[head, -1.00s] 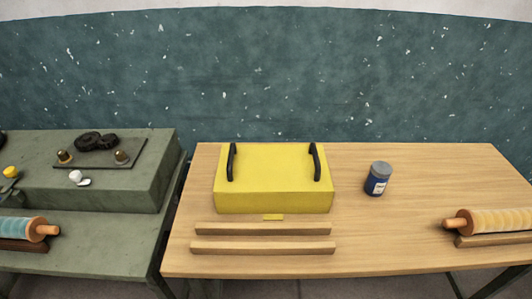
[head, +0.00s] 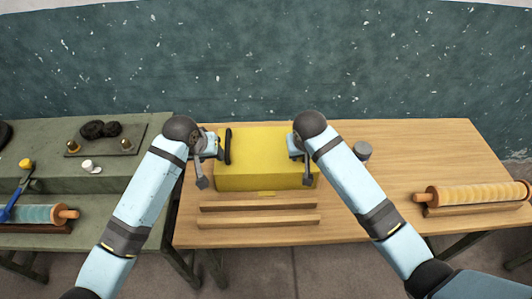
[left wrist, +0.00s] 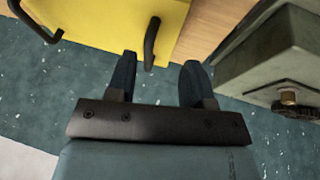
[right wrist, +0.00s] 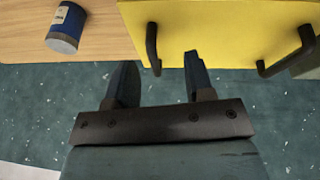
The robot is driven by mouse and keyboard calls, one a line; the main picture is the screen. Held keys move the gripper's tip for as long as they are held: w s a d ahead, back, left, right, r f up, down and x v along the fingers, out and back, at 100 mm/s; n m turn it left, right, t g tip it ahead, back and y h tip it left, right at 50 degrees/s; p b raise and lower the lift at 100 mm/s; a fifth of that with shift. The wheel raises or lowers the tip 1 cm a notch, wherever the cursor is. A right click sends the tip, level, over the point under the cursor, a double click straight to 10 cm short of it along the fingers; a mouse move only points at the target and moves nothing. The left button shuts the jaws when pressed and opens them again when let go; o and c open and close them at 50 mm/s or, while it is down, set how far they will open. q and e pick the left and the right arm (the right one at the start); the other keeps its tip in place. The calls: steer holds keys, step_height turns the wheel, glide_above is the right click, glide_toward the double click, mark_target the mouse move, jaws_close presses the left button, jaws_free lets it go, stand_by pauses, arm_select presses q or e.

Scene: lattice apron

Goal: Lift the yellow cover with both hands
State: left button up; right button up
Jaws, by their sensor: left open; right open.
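The yellow cover (head: 260,178) sits flat on the wooden table, with a black handle near each side of its top. My left gripper (left wrist: 158,62) is open and empty. In the left wrist view the near handle (left wrist: 152,42) appears between its fingertips, closer to one finger. In the head view this gripper is just left of the left handle (head: 228,147). My right gripper (right wrist: 159,60) is open too. In the right wrist view the right handle (right wrist: 152,47) shows between its fingertips. My right wrist hides that handle in the head view. Contact cannot be told.
A blue jar with a grey lid (right wrist: 67,28) stands right of the cover, partly behind my right arm. Two wooden strips (head: 258,206) lie in front of the cover. A yellow roller (head: 470,194) lies at right. A green bench (head: 50,180) adjoins on the left.

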arm_select(q)
glide_toward(227, 140)
step_height(227, 140, up, 2)
steer(key=s, duration=0.2)
steer(key=shift+w+a+r+n, duration=0.2)
steer(key=shift+w+r+n, duration=0.1)
steer(key=shift+w, duration=0.1)
arm_select(e)
steer(key=w+r+h, duration=0.1)
steer(key=w+r, duration=0.3)
steer(key=w, duration=0.3)
steer(key=shift+w+r+m, duration=0.2)
steer(key=shift+r+m, duration=0.1)
steer(key=shift+m, duration=0.1)
arm_select(q)
steer(key=x, duration=1.4)
steer(key=shift+a, duration=0.15)
arm_select(e)
steer(key=x, duration=1.4)
steer(key=shift+w+d+r, duration=0.15)
steer(key=shift+d, duration=0.1)
arm_select(q)
steer(key=shift+c, duration=0.4)
arm_select(e)
steer(key=shift+c, duration=0.5)
arm_select(q)
jaws_close()
arm_select(e)
jaws_close()
